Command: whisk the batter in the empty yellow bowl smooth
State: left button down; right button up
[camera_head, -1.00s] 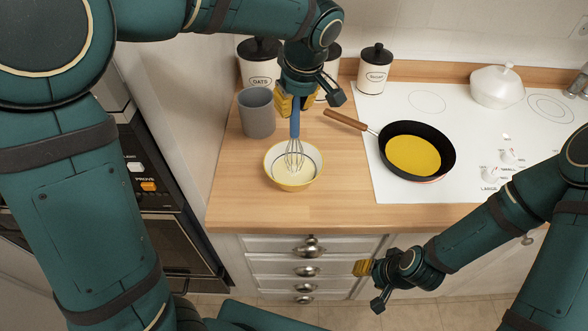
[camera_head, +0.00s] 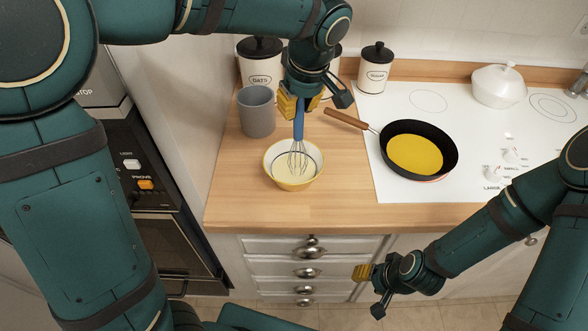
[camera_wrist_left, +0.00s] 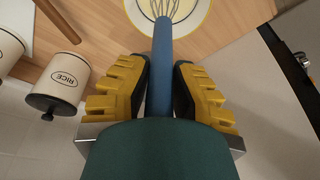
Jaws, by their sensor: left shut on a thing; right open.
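The yellow bowl (camera_head: 292,182) stands upright on the wooden counter, with pale batter (camera_head: 293,168) inside, so it is not empty. My left gripper (camera_head: 298,103) is above the bowl, shut on the blue handle of the whisk (camera_head: 298,122). The whisk hangs nearly upright and its wire loops are inside the bowl, over or in the batter; the exact depth is unclear. In the left wrist view the whisk (camera_wrist_left: 163,65) runs between the yellow finger pads toward the bowl (camera_wrist_left: 207,12). My right gripper (camera_head: 369,288) is open and empty, low in front of the drawers.
A grey cup (camera_head: 256,111) stands left of the whisk. Canisters, including oats (camera_head: 261,67) and sugar (camera_head: 374,70), line the back. A pan (camera_head: 450,160) with yellow contents and a white pot (camera_head: 497,86) are on the stove. The front counter is clear.

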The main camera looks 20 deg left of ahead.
pick_arm(q)
jog(key=shift+w+a, duration=0.25)
jog(key=shift+s+a, duration=0.15)
jog(key=shift+a, duration=0.2)
notch_tip(320, 180, up, 6)
jog(key=p, duration=0.4)
dwell(0.4)
dwell(0.5)
